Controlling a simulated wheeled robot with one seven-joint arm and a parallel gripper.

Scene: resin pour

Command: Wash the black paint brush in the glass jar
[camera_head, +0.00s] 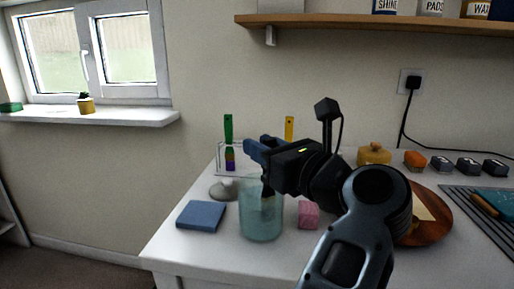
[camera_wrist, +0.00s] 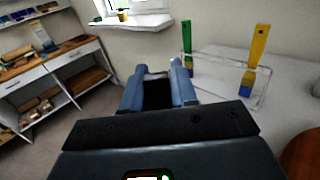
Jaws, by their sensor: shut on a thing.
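The glass jar (camera_head: 261,217), tinted pale blue-green, stands upright on the white table. My gripper (camera_head: 258,147) is above the jar with its blue fingers shut on the black paint brush (camera_head: 267,188). The brush points down, and its dark lower end overlaps the jar's upper part; I cannot tell how deep it is inside. In the wrist view my gripper (camera_wrist: 158,70) has a black piece of the brush (camera_wrist: 158,93) between its fingers. The jar is hidden there.
A clear rack behind holds a green brush (camera_head: 228,128) and a yellow brush (camera_head: 289,128). A blue sponge (camera_head: 201,216) lies left of the jar, a pink block (camera_head: 309,214) right of it. A round wooden board (camera_head: 436,222) is at right. The table's front left is clear.

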